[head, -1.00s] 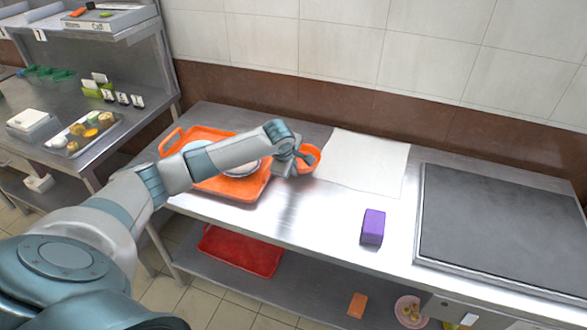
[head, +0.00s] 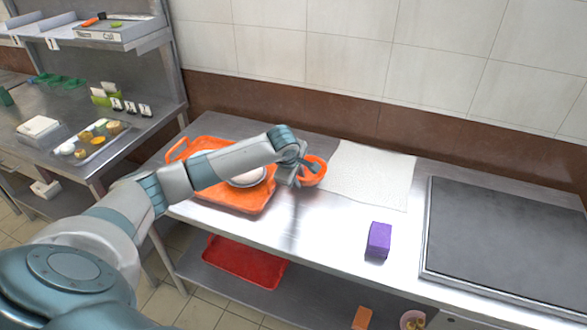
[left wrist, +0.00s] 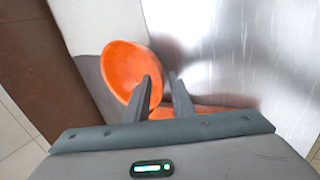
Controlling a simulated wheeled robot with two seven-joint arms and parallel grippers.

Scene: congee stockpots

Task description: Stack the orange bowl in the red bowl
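The orange bowl (head: 317,176) stands on the steel table at the left edge of the white mat. My left gripper (head: 299,169) is at its near left side and hides part of it. In the left wrist view the orange bowl (left wrist: 124,66) has its opening toward the left. The two fingers (left wrist: 160,80) are apart, one across the bowl's mouth and one outside its wall; firm contact is not visible. I cannot make out a red bowl; my left arm hides part of the tray. My right gripper is not in view.
An orange tray (head: 240,203) with a pale round dish (head: 250,179) lies under my left forearm. A purple block (head: 379,240), the white mat (head: 370,175) and a dark griddle (head: 505,240) are to the right. A red tray (head: 243,262) lies on the lower shelf.

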